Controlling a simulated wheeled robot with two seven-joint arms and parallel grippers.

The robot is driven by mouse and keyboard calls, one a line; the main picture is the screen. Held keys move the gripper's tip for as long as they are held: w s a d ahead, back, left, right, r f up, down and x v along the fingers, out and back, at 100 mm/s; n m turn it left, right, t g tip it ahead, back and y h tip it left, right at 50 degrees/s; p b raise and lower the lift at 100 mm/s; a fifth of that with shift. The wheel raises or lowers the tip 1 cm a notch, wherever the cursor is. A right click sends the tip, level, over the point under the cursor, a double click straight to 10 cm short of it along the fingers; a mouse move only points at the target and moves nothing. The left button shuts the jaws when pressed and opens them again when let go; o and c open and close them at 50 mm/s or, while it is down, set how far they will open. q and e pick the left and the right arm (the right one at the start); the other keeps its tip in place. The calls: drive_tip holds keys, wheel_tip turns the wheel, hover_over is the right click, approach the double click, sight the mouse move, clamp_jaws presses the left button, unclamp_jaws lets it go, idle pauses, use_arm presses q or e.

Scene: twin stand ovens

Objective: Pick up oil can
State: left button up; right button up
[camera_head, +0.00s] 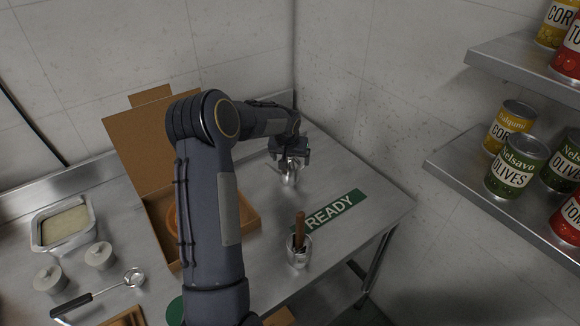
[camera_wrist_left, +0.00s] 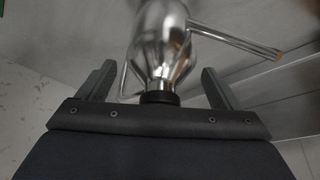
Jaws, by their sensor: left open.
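The oil can (camera_head: 289,174) is a shiny metal vessel with a thin spout, standing on the steel table near the back corner. In the left wrist view the oil can (camera_wrist_left: 160,45) lies between the two fingers, with its dark cap toward the palm and its spout pointing right. My left gripper (camera_head: 290,155) is at the top of the can from above. In the left wrist view the left gripper (camera_wrist_left: 160,88) is open, with a gap on each side of the can's neck. My right gripper is not in view.
An open cardboard box (camera_head: 150,140) stands left of the can, partly behind my arm. A glass with a brown-handled tool (camera_head: 298,250) and a green READY label (camera_head: 336,208) are in front. Walls close off the back and right; shelves with cans (camera_head: 475,168) hang at right.

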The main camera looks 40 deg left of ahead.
use_arm(q)
drive_tip(key=c, duration=1.1)
drive_tip(key=shift+c, duration=0.2)
drive_tip(key=shift+r, duration=0.15)
